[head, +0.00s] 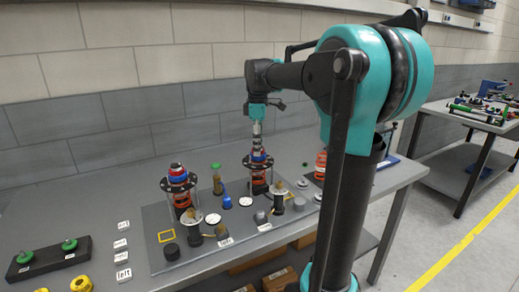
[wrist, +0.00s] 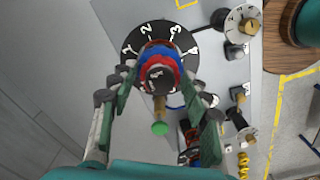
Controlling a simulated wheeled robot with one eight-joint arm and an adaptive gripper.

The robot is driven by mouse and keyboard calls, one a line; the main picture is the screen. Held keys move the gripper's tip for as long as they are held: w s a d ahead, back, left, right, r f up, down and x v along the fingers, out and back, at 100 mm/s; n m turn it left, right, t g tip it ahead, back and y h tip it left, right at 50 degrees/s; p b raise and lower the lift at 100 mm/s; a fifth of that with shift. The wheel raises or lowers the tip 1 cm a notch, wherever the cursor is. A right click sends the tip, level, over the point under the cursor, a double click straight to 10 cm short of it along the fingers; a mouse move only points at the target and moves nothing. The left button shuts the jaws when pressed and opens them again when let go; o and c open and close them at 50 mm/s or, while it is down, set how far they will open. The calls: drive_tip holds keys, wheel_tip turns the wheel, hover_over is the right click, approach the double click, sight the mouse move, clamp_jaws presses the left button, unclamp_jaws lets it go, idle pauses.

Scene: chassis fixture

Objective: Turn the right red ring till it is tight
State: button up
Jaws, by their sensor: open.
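The right post (head: 258,177) stands on the grey fixture plate, with a red ring (head: 257,152) and blue band above a black numbered disc (head: 257,162). In the wrist view the red ring (wrist: 158,52) shows with the blue band beside it and a dark cap in the middle, over the numbered disc (wrist: 135,40). My gripper (head: 257,137) is right above this post, pointing down. In the wrist view my gripper (wrist: 157,80) is open, with one green-padded finger on each side of the cap and rings. Whether the pads touch the ring cannot be told.
A similar left post (head: 181,203) with its own disc stands on the plate (head: 155,225). Small dials, knobs and a green-topped peg (head: 217,180) stand close around the right post. An orange coil (head: 320,165) is to its right. White labels (head: 123,274) lie at left.

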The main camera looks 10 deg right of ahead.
drive_tip(key=n, duration=0.5)
drive_tip(key=shift+n, duration=0.4)
drive_tip(key=shift+c, duration=0.3)
